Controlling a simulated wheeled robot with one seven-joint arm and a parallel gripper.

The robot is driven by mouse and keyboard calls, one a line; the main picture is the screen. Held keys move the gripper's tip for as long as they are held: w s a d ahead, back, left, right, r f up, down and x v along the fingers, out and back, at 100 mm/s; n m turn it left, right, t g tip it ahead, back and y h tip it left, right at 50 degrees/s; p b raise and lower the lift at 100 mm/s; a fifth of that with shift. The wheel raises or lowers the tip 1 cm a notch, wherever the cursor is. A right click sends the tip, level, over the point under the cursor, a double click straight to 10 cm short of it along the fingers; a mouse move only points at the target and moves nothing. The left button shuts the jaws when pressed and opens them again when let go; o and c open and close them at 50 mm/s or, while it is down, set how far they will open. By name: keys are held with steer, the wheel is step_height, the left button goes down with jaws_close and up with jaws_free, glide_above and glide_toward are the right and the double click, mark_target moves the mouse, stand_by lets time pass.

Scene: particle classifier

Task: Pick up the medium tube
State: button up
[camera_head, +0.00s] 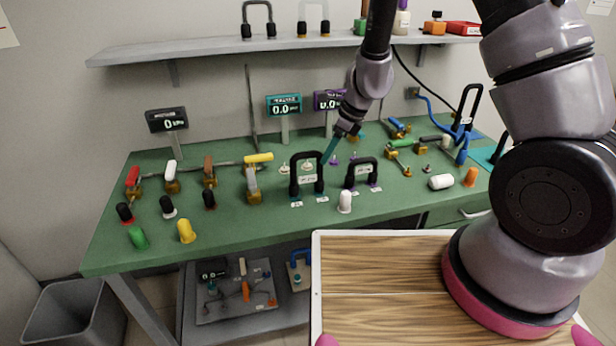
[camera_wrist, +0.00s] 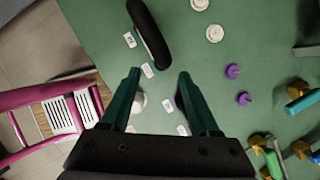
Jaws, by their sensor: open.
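Two black U-shaped tubes stand on the green bench. The left one (camera_head: 307,158) is taller and has teal feet; it shows in the wrist view (camera_wrist: 150,35) beyond my fingertips. The right one (camera_head: 362,163) is lower with purple feet; in the wrist view it is mostly hidden by my gripper. A third, taller black tube (camera_head: 470,100) stands at the right with blue fittings. By size, the teal-footed one looks like the medium tube, but its label is unreadable. My gripper (camera_head: 334,146) is open and empty above the bench, just right of it; its fingers (camera_wrist: 158,75) are spread.
A white plug (camera_head: 345,201) stands in front of the two tubes. Round white pieces (camera_wrist: 215,33) and purple ones (camera_wrist: 233,71) lie behind. Colored valves line the left (camera_head: 133,180). A shelf (camera_head: 200,52) hangs above.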

mark_target(316, 179)
steer(key=x, duration=0.3)
steer(key=shift+f, duration=0.1)
steer(key=shift+w+a+x, duration=0.15)
steer(key=shift+x, duration=1.2)
steer(key=shift+w+a+x, duration=0.15)
steer(key=shift+x, duration=1.15)
jaws_close()
